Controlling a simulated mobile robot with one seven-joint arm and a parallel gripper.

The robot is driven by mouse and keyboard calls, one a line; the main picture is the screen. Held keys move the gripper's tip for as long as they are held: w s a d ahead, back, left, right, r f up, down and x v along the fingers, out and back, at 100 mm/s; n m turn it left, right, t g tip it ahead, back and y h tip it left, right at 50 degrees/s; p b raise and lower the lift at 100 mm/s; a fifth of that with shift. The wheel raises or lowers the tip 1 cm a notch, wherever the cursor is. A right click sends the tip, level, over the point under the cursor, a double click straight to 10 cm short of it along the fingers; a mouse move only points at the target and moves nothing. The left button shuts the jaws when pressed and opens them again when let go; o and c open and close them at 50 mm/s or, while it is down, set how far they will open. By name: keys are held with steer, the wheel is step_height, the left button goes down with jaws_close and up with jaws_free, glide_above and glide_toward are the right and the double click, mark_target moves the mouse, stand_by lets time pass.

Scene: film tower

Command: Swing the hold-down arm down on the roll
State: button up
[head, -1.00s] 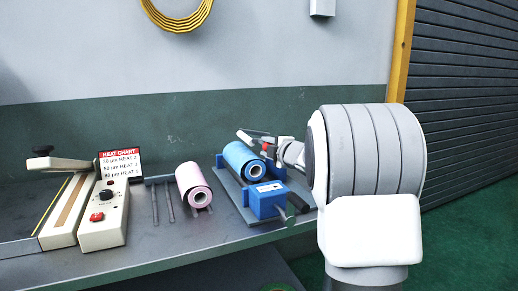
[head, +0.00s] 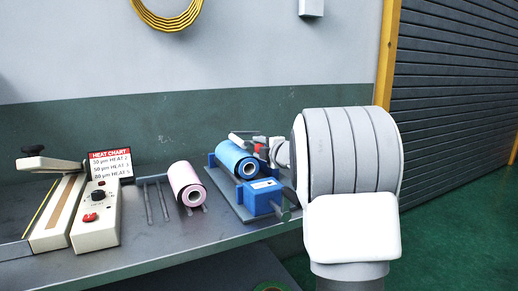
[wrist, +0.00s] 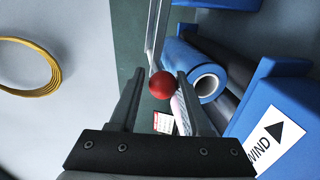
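The blue film roll (head: 236,158) lies on a blue-ended winder on the bench; its white core end also shows in the wrist view (wrist: 207,84). The hold-down arm (wrist: 155,30) is a thin pale bar at the top of the wrist view, with a red ball knob (wrist: 160,85) at its near end. The bar (head: 243,133) stands above and behind the roll in the head view. My gripper (wrist: 159,75) is open, one finger on each side of the knob with a gap showing on both sides. In the head view my wrist partly hides the fingers.
A blue box (head: 262,196) marked WIND sits at the winder's front. A sealer (head: 97,215) and heat chart (head: 110,164) are further left. A yellow coil (head: 167,8) hangs on the wall.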

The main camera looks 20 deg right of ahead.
steer(key=shift+o, duration=1.3)
steer(key=shift+s, duration=0.1)
steer(key=s+r+p, duration=0.2)
steer(key=s+p, duration=0.1)
steer(key=s, duration=1.4)
steer(key=shift+d+r, duration=0.35)
steer(key=shift+r, duration=0.05)
steer(key=shift+r, duration=0.1)
step_height(320, 180, up, 8)
steer(key=s+a+m+h+p, duration=0.2)
steer(key=a+m+h+p, duration=0.1)
steer(key=m, duration=0.2)
steer(key=s+a+f+m+g+y+b, duration=0.1)
steer(key=s+a+f+m+g, duration=0.4)
steer(key=s+a+f+m, duration=0.5)
steer(key=s+a+f+m+g+y+b, duration=0.25)
steer(key=s+a+f+g, duration=0.45)
steer(key=s, duration=0.7)
step_height(320, 180, up, 21)
steer(key=t+h+p, duration=0.1)
steer(key=p, duration=2.1)
steer(key=shift+w+a+f+m, duration=0.15)
steer(key=shift+w+f+m, duration=0.05)
steer(key=shift+w+m, duration=0.2)
